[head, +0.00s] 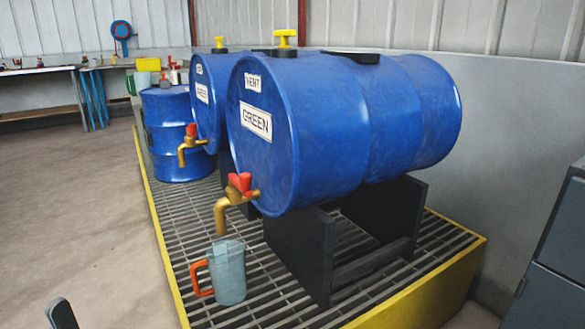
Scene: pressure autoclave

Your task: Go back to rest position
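Neither gripper shows clearly. A small dark tip (61,314) at the bottom left edge may be part of my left gripper; its fingers cannot be made out. My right gripper is not in view. A blue drum (310,130) labelled VENT and GREEN lies on a black cradle (300,250). It has a brass tap with a red handle (238,186) and a yellow vent cap (284,39). A grey jug (229,272) with an orange handle stands upright on the grating below the tap spout, with no gripper at it.
A yellow-edged grated platform (270,310) carries the drums. A second lying drum (203,100) with a tap and an upright drum (172,150) stand behind. A dark grey cabinet-like object (550,260) is at right. Open floor (70,210) lies left, with benches (40,72) beyond.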

